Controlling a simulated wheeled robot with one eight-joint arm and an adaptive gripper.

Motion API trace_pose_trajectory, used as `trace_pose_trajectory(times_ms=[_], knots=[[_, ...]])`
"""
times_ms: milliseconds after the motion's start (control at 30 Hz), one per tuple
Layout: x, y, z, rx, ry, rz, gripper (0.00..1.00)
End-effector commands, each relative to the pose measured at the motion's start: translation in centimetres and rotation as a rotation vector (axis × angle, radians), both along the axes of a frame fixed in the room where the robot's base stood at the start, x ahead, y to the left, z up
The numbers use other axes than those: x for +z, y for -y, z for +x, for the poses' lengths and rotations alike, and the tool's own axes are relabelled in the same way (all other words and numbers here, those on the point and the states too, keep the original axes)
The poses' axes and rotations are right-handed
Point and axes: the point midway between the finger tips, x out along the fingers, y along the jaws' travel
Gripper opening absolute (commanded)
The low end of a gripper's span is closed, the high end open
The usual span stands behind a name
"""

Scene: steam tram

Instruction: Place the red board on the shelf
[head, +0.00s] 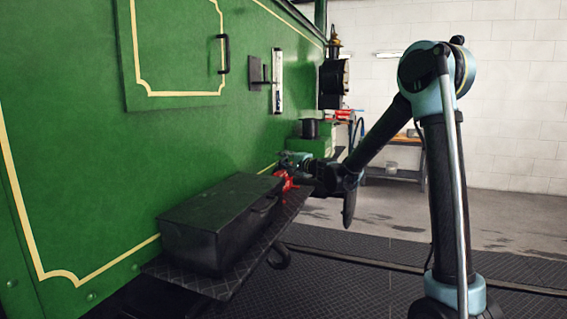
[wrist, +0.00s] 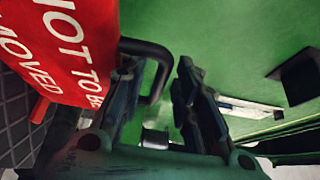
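The red board (wrist: 62,45) fills the upper left of the wrist view, with white lettering including "NOT TO BE" and "MOVED". A small red part (head: 284,183), probably this board, shows in the head view behind the black box, beside the green side. A black curved handle (wrist: 161,66) stands next to the board; I cannot tell what it is fixed to. My gripper (wrist: 158,68) is open, with the handle showing between or just beyond its fingers. In the head view my gripper (head: 296,160) is at the green side, partly hidden. Which surface is the shelf is unclear.
A black box (head: 215,228) sits on a checker-plate step (head: 200,284) along the green tram side (head: 80,130). A lamp (head: 333,80) and a wall handle (head: 224,54) stick out. A workbench (head: 397,176) stands behind. The floor at right is clear.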

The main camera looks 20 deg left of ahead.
Motion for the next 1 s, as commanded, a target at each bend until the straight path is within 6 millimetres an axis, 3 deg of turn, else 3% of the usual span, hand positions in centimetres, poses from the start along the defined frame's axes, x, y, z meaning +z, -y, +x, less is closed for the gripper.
trace_pose_trajectory(times_ms=[500, 700, 1000], knots=[[0.1, 7.5, -4.8, -0.002, 0.000, 0.000, 0.29], [0.1, 9.1, -5.9, -0.001, 0.000, 0.000, 0.29], [0.1, 9.7, -6.3, 0.000, 0.002, -0.004, 0.29]])
